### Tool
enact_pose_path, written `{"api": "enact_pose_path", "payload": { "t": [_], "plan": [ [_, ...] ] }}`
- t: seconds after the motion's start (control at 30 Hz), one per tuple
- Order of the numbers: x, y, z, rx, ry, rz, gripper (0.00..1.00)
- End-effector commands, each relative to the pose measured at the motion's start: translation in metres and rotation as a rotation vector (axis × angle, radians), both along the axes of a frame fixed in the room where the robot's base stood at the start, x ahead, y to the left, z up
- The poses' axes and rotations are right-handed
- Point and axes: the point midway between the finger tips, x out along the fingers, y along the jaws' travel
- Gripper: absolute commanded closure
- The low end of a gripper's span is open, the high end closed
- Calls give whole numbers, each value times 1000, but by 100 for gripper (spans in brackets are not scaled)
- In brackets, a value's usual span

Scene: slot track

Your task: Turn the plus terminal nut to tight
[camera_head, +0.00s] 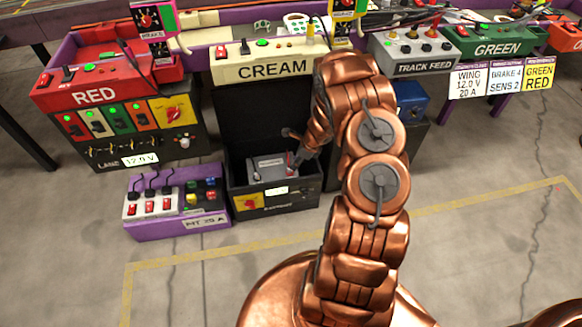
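A grey battery-like box (263,168) sits in the open dark bay below the panel marked CREAM. A small red part (290,161) shows at its right end, possibly the plus terminal. The nut itself is too small or hidden to make out. My copper arm reaches up and bends down into the bay from the right.
The bay's black front wall (292,199) has a yellow panel with a red knob. The purple switch box (178,203) stands to its left, under the RED station (110,95). A blue box (411,98) is right of my arm. The floor in front is clear.

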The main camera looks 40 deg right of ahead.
Motion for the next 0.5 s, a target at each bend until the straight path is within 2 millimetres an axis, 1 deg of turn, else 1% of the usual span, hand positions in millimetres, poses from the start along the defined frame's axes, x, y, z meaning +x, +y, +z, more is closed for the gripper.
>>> {"api": "enact_pose_path", "payload": {
  "t": [0.03,0.3,0.5],
  "plan": [
    [2,3,-9,1,1,2,65],
    [14,11,-39,0,-1,3,65],
    [17,13,-45,-1,-2,2,65]
  ]
}}
